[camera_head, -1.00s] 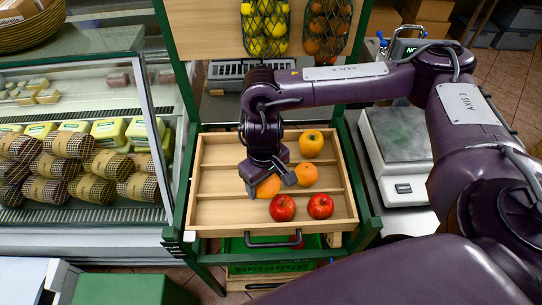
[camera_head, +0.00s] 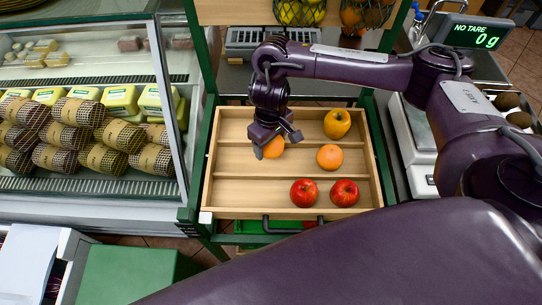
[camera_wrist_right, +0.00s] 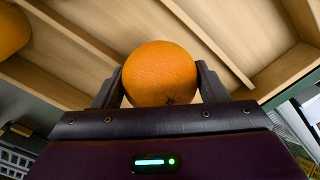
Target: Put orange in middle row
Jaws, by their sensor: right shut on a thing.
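My right gripper (camera_head: 272,142) is shut on an orange (camera_head: 273,149) over the left-middle of the wooden tray (camera_head: 212,188). In the right wrist view the orange (camera_wrist_right: 160,73) sits between both fingers, with the tray's boards and dividers behind it. In the head view it overlaps the back part of the middle row; whether it touches the wood I cannot tell. Another orange (camera_head: 329,156) lies in the middle row to the right. Two red apples, a left one (camera_head: 304,192) and a right one (camera_head: 344,192), are in the front row. My left gripper is not in view.
A glass display case (camera_head: 90,120) with wrapped goods stands at left. A scale (camera_head: 418,140) stands at right, with its display (camera_head: 477,36) behind. Net bags of fruit (camera_head: 300,12) hang above the tray's back. The middle row's left end is clear.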

